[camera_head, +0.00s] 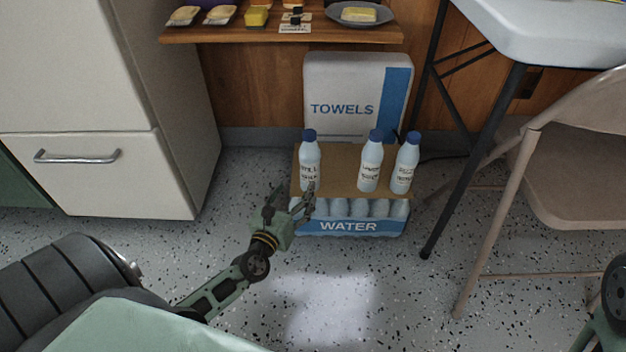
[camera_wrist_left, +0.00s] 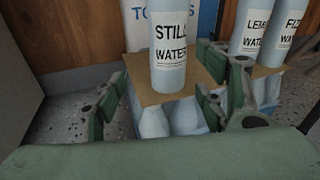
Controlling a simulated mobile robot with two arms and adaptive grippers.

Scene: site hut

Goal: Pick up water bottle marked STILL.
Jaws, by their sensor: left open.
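The bottle marked STILL (camera_head: 309,160) stands upright at the left of the cardboard top of the water pack (camera_head: 350,227). It is pale with a blue cap. In the left wrist view the STILL WATER bottle (camera_wrist_left: 172,72) stands ahead of my fingers, its top cut off by the frame. My left gripper (camera_head: 292,197) is open and empty at the pack's front left, just short of the bottle. In the wrist view my left gripper's fingers (camera_wrist_left: 160,112) are spread to either side of the bottle's line. My right gripper is not in view.
A second bottle (camera_head: 370,162) and a third bottle (camera_head: 405,164) stand to the right on the pack. The TOWELS package (camera_head: 345,85) is behind, below a wooden shelf (camera_head: 235,34). A white cabinet (camera_head: 120,180) is left; a table leg (camera_head: 470,170) and folding chair (camera_head: 540,130) are right.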

